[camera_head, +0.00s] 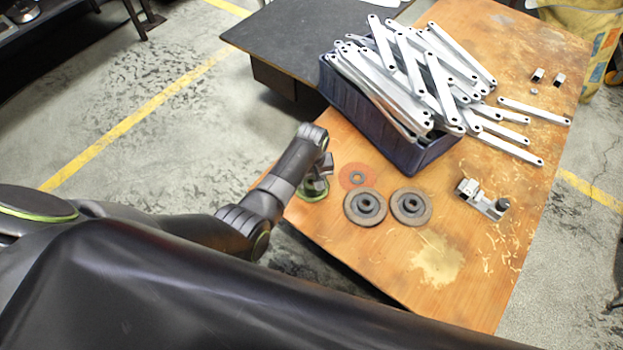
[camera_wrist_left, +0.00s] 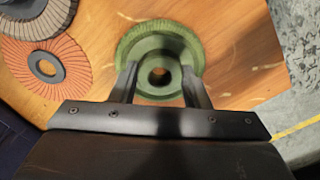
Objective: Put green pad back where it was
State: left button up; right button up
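The green pad (camera_head: 312,190) is a round disc with a raised hub and a centre hole. It lies at the left edge of the wooden table, partly hidden by my left gripper (camera_head: 322,170). In the left wrist view the green pad (camera_wrist_left: 160,48) is straight ahead of my left gripper (camera_wrist_left: 159,72). The two fingers are spread, one on each side of the hub, with a small gap seeming to show beside it. Whether the fingertips touch the pad is hard to tell. My right gripper is not in view.
A reddish disc (camera_head: 349,170) and two grey-brown discs (camera_head: 365,208) (camera_head: 410,207) lie right of the pad. A blue crate (camera_head: 424,160) heaped with galvanized brackets (camera_head: 410,75) stands behind. A metal fixture (camera_head: 483,199) is at right. The table's front middle is clear.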

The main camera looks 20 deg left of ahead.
aim_at(311, 183)
pick_arm(q)
jog(key=o, duration=0.5)
jog(key=shift+c, duration=0.2)
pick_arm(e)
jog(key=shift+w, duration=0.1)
pick_arm(q)
jog(key=shift+r, duration=0.25)
notch_tip(311, 183, up, 3)
jog(key=shift+f+p, duration=0.15)
jog(key=shift+p, duration=0.6)
notch_tip(311, 183, up, 9)
jog(key=p, duration=0.2)
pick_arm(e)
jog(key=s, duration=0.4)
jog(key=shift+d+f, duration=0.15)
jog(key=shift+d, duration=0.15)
